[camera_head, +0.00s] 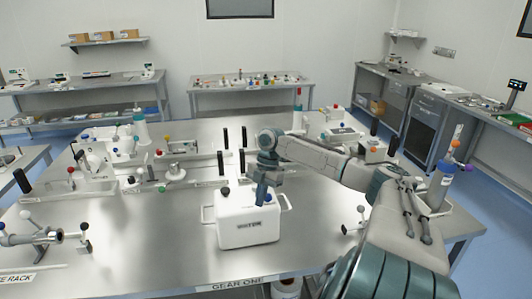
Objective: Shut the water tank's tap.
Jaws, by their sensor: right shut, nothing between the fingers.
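The water tank looks to be the white box (248,231) with a dark label and side handles, on the steel table in front of me. A dark knob (226,191) stands at its top left. Its tap cannot be made out for certain; part of the tank's top is hidden behind my gripper. My right gripper (261,202) points down at the top of the tank, fingers shut and empty. Whether it touches the tank or a part on it, I cannot tell. My left gripper is not in view.
The steel table (150,262) has bare room left of the tank. A pipe fitting with ball-ended handles (42,238) stands at the left front. Upright black handles (225,138) rise behind the tank. A blue-topped cylinder (440,182) stands at the right.

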